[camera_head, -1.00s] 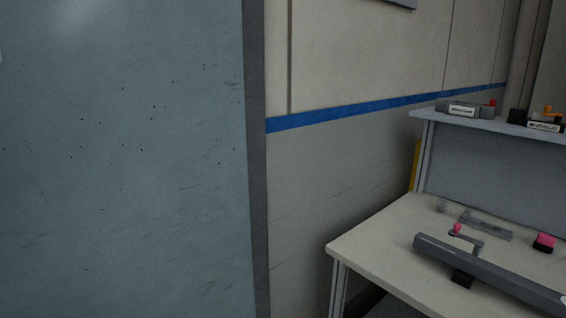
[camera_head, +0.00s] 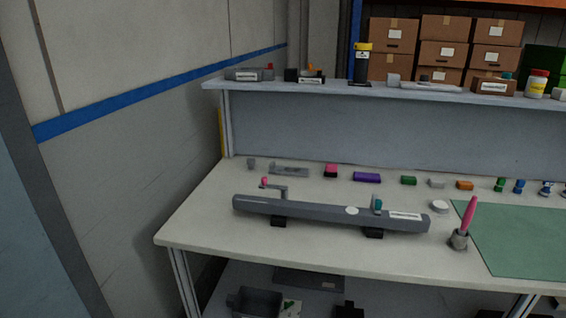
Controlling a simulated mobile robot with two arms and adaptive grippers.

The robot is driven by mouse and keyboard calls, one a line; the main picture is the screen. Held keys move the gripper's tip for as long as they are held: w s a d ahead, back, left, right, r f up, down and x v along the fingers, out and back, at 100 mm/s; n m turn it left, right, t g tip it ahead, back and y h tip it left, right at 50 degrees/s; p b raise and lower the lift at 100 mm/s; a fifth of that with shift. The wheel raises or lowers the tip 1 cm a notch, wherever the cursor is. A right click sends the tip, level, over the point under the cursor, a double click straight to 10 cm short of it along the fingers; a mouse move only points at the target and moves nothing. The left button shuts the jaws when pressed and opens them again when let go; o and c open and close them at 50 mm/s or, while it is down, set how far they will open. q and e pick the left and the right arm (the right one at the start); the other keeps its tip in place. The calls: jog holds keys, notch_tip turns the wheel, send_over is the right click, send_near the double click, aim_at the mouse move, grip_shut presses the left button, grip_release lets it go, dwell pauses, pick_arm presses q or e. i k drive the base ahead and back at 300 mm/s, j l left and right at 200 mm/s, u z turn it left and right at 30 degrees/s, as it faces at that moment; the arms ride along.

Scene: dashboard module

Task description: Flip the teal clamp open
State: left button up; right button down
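The teal clamp (camera_head: 377,206) is a small teal piece near the right end of a long grey dashboard bar (camera_head: 310,213). The bar lies on the white workbench (camera_head: 200,228) on two black supports. A pink clamp (camera_head: 265,182) on a grey arm is at the bar's left end. The teal clamp is too small to tell whether it is open or closed. Neither of my grippers is in view.
Small coloured blocks line the bench's back. A shelf (camera_head: 330,89) above holds devices and bottles. A grey panel edge stands far left.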

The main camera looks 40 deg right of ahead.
aim_at(377, 203)
jog(key=z, duration=1.85)
